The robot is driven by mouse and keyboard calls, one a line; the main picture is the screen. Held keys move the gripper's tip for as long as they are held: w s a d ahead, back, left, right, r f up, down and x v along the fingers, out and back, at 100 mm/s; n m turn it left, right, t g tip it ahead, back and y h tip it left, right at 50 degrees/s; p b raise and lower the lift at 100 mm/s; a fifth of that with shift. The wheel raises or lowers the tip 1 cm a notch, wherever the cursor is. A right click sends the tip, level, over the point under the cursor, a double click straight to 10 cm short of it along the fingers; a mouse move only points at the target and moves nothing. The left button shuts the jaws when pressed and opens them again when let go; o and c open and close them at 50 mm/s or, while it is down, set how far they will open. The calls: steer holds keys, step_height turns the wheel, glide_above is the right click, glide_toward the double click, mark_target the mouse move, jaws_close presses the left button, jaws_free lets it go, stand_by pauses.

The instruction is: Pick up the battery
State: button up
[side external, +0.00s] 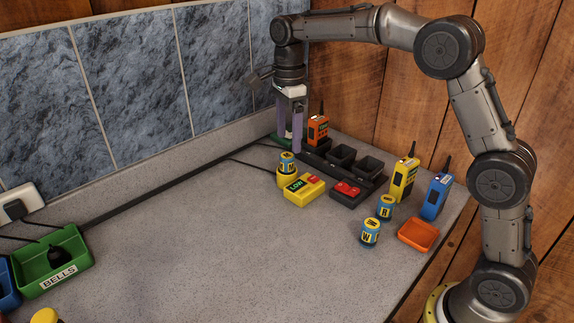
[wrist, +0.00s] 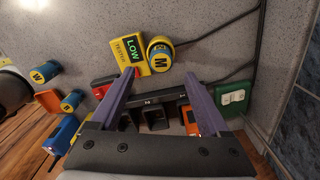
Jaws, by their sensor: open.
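Several blue-and-yellow batteries are in view. One battery (side external: 287,162) stands upright in the round yellow cup of the yellow tester (side external: 304,190), whose screen reads LOW. In the wrist view this battery (wrist: 159,52) is marked M, beside the tester (wrist: 132,52). Two more batteries, (side external: 386,206) and (side external: 370,232), stand on the counter at the right; they also show at the left of the wrist view, (wrist: 72,100) and (wrist: 45,72). My gripper (side external: 290,143) is open and empty, pointing down behind the tester near the charger. In the wrist view its fingertips (wrist: 158,78) straddle empty space below battery M.
A black charger (side external: 341,157) with empty slots holds an orange radio (side external: 318,130) at its far end. Yellow (side external: 404,178) and blue (side external: 436,197) radios and an orange tray (side external: 418,235) stand right. A green BELLS bin (side external: 85,262) is left. The middle counter is clear.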

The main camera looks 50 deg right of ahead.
mark_target(288, 155)
steer(key=shift+f, duration=3.4)
steer(key=shift+c, duration=0.3)
steer(key=shift+w+r, duration=0.1)
jaws_close()
